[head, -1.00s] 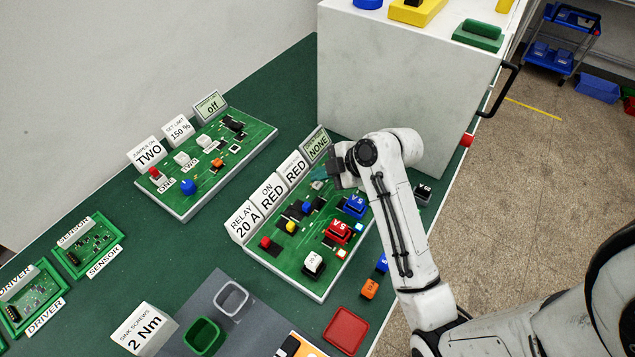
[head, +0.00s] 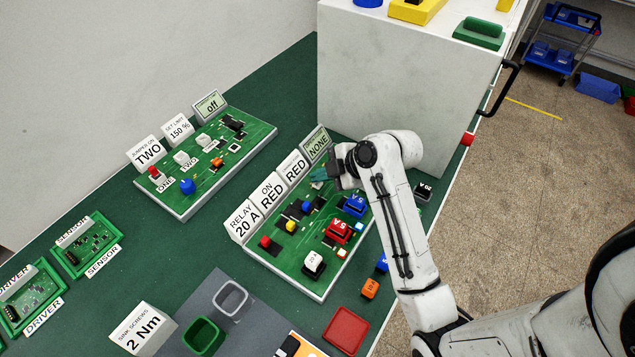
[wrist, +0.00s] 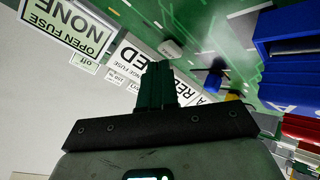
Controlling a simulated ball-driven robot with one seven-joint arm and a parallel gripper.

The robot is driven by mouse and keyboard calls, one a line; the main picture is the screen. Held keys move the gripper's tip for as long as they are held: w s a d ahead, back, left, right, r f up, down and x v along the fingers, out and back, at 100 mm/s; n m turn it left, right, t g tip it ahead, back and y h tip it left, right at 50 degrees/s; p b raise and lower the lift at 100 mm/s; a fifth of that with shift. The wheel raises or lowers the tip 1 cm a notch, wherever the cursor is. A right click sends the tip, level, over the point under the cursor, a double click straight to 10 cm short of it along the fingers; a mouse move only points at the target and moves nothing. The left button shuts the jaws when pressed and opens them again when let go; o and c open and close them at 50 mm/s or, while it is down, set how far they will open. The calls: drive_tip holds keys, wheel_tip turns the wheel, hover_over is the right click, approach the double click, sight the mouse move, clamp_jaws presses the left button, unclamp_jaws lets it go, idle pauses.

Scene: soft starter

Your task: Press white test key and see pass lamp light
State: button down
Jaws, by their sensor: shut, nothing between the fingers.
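My gripper (head: 319,174) is shut and empty, its dark green fingers over the far end of the right-hand circuit board (head: 290,255). In the wrist view the fingers (wrist: 158,72) point at the board, with a pale grey-white key (wrist: 171,48) just beyond and right of their tips. I cannot tell whether they touch it. In the head view my gripper seems to cover that key. A display at the board's far end (head: 317,142) reads NONE; the wrist view shows it too, with OPEN FUSE (wrist: 66,25). I cannot tell which part is the pass lamp, or whether one is lit.
Blue (head: 355,205) and red (head: 338,231) 5A blocks and a white 20A block (head: 313,263) stand on the same board. Label signs line its left edge. A second board (head: 205,165) lies to the left. A large grey cabinet (head: 400,75) rises close behind my gripper.

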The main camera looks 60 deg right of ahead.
sight(321, 188)
drive_tip(key=shift+f+b, duration=0.3)
drive_tip(key=shift+f, duration=0.2)
idle(0.9)
drive_tip(key=shift+r, duration=0.15)
drive_tip(key=shift+r+p, duration=0.8)
wheel_tip(321, 188, up, 5)
drive_tip(key=p, duration=0.4)
idle(1.0)
